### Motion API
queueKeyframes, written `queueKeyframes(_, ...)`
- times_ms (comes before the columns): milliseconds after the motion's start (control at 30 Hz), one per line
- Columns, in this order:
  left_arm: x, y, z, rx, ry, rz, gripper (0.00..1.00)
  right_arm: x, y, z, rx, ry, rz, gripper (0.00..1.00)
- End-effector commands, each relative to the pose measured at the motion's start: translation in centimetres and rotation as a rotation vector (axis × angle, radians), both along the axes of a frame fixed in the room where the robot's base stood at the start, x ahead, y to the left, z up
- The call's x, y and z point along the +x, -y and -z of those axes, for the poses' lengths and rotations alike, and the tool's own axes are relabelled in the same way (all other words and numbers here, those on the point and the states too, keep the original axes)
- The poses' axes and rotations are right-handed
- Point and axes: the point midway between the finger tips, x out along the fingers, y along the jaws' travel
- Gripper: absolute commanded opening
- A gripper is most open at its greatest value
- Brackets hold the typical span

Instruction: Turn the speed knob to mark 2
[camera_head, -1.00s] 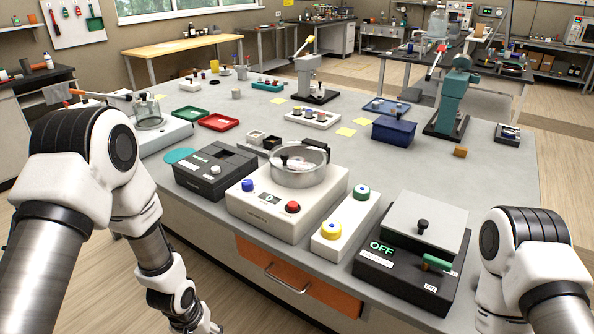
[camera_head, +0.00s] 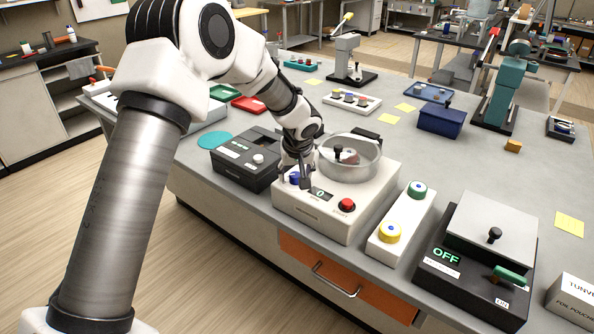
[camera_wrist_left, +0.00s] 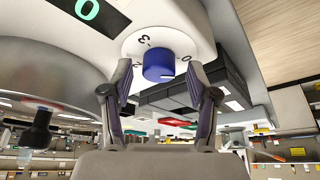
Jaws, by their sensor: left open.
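The blue speed knob (camera_head: 293,178) sits on the front left of the white machine (camera_head: 340,227), beside a small display (camera_head: 320,194) that reads 0. My right gripper is out of view.
A metal bowl (camera_head: 350,172) with a lid tops the white machine, and a red button (camera_head: 346,205) is on its front. A black box (camera_head: 240,168) stands close on the left. A yellow-and-green knob panel (camera_head: 400,225) and a black OFF unit (camera_head: 455,278) stand to the right.

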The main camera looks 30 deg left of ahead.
Motion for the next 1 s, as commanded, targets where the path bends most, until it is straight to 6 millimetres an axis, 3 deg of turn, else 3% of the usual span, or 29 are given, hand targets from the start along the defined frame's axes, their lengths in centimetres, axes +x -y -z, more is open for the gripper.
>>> queueKeyframes(233,0.12,-0.05,0.28,0.0,0.001,0.001,0.59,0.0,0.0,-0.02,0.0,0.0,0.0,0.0)
queueKeyframes(267,0.12,-0.05,0.29,0.0,0.001,0.001,0.52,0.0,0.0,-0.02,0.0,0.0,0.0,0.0)
queueKeyframes(400,0.12,-0.05,0.29,0.0,0.001,0.001,0.03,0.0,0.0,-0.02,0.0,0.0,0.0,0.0)
queueKeyframes(433,0.11,-0.04,0.29,0.0,0.001,0.001,0.0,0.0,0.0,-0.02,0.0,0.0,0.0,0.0)
queueKeyframes(1000,0.05,-0.13,0.24,-0.002,0.002,0.111,0.0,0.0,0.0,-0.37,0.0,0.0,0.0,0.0)
